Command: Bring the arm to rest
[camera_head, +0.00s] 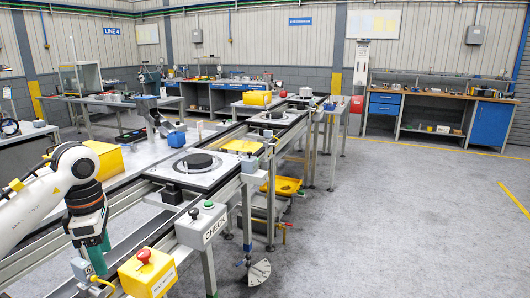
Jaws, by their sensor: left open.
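My left arm (40,200) comes in from the left, white with dark grey joints. My left gripper (95,258) points down over the near end of the conveyor line, with green on its fingers. It is open, and I see nothing between its fingers. My right gripper is not in view. A pale pallet with a black clutch disc (197,161) sits on the conveyor, beyond and to the right of the gripper. A second pallet with a dark disc (273,116) sits farther along.
A yellow box with a red button (146,262) and a grey CHECK box (202,224) stand close to the right of the gripper. A yellow bin (106,160) is behind the arm. The grey floor (400,220) at the right is mostly clear.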

